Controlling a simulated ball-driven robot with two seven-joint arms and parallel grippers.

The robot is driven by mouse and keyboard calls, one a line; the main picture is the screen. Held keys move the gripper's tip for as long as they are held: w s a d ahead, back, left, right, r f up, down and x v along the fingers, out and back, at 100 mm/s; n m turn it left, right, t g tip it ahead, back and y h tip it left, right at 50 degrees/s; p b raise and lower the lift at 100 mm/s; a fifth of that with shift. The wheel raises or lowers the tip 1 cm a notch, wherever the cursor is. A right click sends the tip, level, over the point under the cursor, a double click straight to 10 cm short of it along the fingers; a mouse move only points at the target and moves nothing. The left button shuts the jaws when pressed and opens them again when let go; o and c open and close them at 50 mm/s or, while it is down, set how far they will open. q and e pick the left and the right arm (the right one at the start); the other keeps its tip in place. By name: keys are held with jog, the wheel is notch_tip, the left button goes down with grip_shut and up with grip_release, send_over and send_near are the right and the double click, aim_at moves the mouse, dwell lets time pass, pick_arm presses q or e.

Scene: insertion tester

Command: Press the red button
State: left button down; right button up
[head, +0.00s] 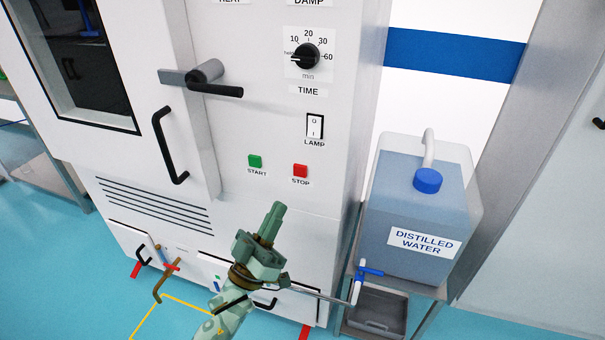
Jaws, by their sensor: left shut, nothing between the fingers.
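The red button (300,170), labelled STOP, sits on the white front panel of the tester, right of the green START button (255,161). My left gripper (278,207) is in front of the panel, below the two buttons and slightly left of the red one in the picture. Its fingers are together, point up toward the panel, and hold nothing. It does not cover the red button, and a gap shows between them in the picture. My right gripper is not in view.
A lamp switch (315,126) and a time dial (306,56) are above the buttons. A door handle (170,145) and a latch lever (214,89) stick out at the left. A distilled water canister (416,240) stands at the right.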

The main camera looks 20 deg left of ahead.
aim_at(300, 172)
pick_arm(q)
jog(key=shift+w, duration=0.1)
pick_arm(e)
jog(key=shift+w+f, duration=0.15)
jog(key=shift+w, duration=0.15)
